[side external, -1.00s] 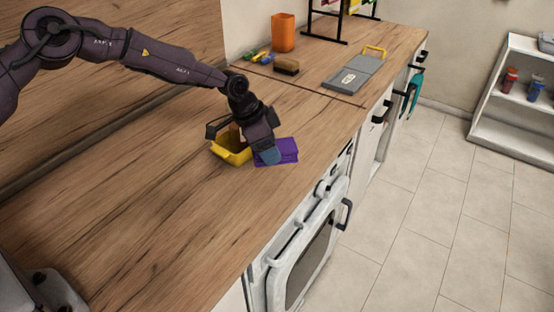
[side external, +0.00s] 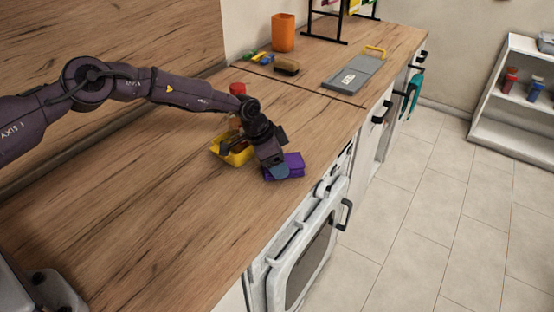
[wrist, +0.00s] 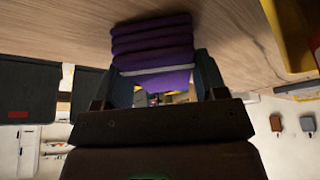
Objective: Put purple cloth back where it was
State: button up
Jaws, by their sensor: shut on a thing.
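The purple cloth (side external: 293,164) is a folded stack near the front edge of the wooden counter, just right of the yellow container (side external: 220,152). My gripper (side external: 276,171) points down and is shut on the cloth; its blue-grey finger covers the cloth's left part in the side view. In the wrist view the cloth's folded layers (wrist: 152,40) sit between the two fingers of my gripper (wrist: 160,80), with a pale band across them. I cannot tell whether the cloth touches the counter. Part of the yellow container is hidden behind my gripper.
A red object (side external: 237,88) shows behind my arm. Farther back are a brush (side external: 286,66), an orange cup (side external: 283,33), small coloured items (side external: 255,57) and a grey board with a yellow handle (side external: 352,74). The counter's near left is clear.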

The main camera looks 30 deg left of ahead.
jog(key=o, duration=0.9)
jog(key=shift+f, duration=0.15)
jog(key=shift+c, duration=0.2)
jog(key=s+a+r+n+y, duration=0.1)
jog(key=s+a+r, duration=0.2)
jog(key=s+r, duration=0.5)
jog(key=s+a+r+n+t+y, duration=0.15)
jog(key=s+r, duration=0.25)
jog(key=r, duration=0.8)
jog(key=s+a+r+g+y, duration=0.1)
jog(key=s+a+r, duration=0.2)
jog(key=s+r, duration=0.55)
jog(key=s+a+r+n+t, duration=0.1)
jog(key=s+a+r+n, duration=0.1)
jog(key=s, duration=0.7)
jog(key=s+a+r+n+t, duration=0.1)
jog(key=s+a+r+n, duration=0.2)
jog(key=s, duration=0.7)
jog(key=shift+s+r+n, duration=0.2)
jog(key=shift+s+n, duration=0.1)
jog(key=shift+n, duration=0.45)
